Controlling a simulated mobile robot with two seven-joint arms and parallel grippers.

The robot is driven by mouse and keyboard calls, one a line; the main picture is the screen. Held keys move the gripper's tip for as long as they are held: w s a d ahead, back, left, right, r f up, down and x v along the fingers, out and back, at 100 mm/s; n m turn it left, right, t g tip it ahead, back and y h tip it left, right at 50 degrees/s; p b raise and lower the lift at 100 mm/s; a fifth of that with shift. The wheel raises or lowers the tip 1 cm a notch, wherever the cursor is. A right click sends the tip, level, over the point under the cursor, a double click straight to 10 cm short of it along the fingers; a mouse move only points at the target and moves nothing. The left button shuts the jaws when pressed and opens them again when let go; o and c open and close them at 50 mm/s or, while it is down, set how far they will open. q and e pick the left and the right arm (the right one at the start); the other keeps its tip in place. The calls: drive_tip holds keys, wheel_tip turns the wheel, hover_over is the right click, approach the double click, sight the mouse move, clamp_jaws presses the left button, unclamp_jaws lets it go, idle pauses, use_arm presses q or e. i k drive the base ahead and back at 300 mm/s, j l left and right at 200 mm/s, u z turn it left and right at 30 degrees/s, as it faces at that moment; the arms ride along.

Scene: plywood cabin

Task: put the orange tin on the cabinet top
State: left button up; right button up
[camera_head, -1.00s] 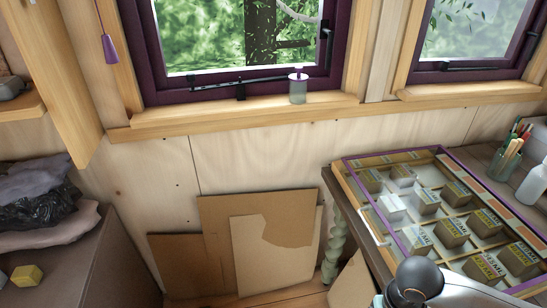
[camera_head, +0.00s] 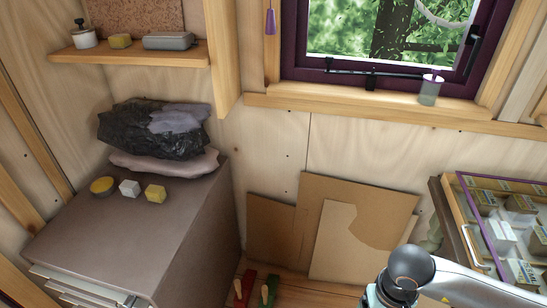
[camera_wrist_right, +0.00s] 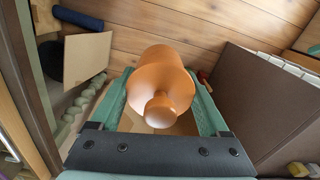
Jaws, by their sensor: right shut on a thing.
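The orange tin (camera_wrist_right: 157,75), a rounded body with a knob-like end facing the camera, sits between the two teal fingers of my right gripper (camera_wrist_right: 160,88) in the right wrist view. The gripper is shut on it. The cabinet top (camera_head: 115,240) is a brown-grey surface at the left of the head view. The cabinet also shows at the right of the wrist view (camera_wrist_right: 265,95). The tin is held off to one side of the cabinet, apart from it. In the head view the tin and gripper are hidden; only part of my right arm shows at bottom right. My left gripper is out of view.
A shelf (camera_head: 140,52) hangs above. Cardboard sheets (camera_head: 335,240) lean on the wall.

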sight(87, 226)
drive_tip(key=j+u, duration=0.15)
drive_tip(key=u, duration=1.05)
drive_tip(key=i+j, duration=0.65)
drive_tip(key=j, duration=0.2)
drive_tip(key=i+j+u, duration=0.1)
drive_tip(key=i+j, duration=0.6)
drive_tip(key=j, duration=0.15)
